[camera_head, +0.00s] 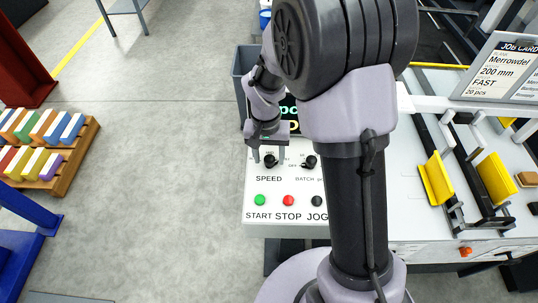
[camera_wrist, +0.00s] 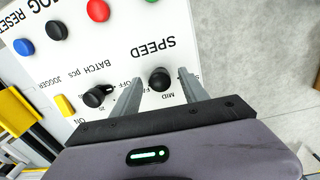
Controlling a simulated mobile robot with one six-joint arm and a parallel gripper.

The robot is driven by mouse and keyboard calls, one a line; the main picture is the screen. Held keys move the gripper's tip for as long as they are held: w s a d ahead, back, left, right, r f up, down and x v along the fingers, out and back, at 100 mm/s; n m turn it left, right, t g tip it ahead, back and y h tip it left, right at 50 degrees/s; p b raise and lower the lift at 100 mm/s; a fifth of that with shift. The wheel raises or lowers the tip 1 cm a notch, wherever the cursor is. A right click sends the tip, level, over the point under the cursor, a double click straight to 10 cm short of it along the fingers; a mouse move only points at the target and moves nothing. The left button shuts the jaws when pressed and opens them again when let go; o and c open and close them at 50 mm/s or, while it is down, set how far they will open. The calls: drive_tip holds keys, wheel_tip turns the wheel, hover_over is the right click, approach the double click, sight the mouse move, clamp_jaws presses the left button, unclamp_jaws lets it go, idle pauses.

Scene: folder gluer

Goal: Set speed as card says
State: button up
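The job card (camera_head: 508,70) at the right reads Merrowdel, 200 mm, FAST, 20 pcs. The black SPEED knob (camera_head: 270,160) is on the white control panel (camera_head: 256,218), above the word SPEED. In the wrist view the knob (camera_wrist: 160,79) stands between my fingertips, near the label MID. My gripper (camera_head: 268,153) is open, one finger on each side of the knob; the wrist view shows my gripper (camera_wrist: 160,78) with gaps between the knob and both fingers. Which mark the knob points at is not clear; its other labels are partly hidden.
The BATCH pcs knob (camera_head: 310,161) is close on the right. Below are the green START (camera_head: 260,200), red STOP (camera_head: 288,200) and black JOG (camera_head: 316,201) buttons. My arm hides part of the display (camera_head: 290,115). Yellow guides (camera_head: 435,178) stand on the machine.

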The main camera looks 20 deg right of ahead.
sight(266, 158)
drive_tip(key=shift+r, duration=0.1)
wheel_tip(266, 158, up, 17)
drive_tip(key=p, duration=0.4)
drive_tip(key=shift+a+p, duration=0.35)
drive_tip(key=shift+p, duration=0.05)
drive_tip(key=shift+w+r, duration=0.1)
drive_tip(key=s+a+f+t+y+b, duration=0.1)
drive_tip(key=s+f+t+b, duration=0.1)
drive_tip(key=s+b, duration=0.5)
drive_tip(key=s+a+f+t+y+b, duration=0.1)
drive_tip(key=s+t+b, duration=0.3)
drive_tip(key=s, duration=0.8)
drive_tip(key=a+f+b, duration=0.1)
drive_tip(key=b, duration=0.1)
drive_tip(key=shift+b, duration=0.35)
drive_tip(key=shift+s+f, duration=0.1)
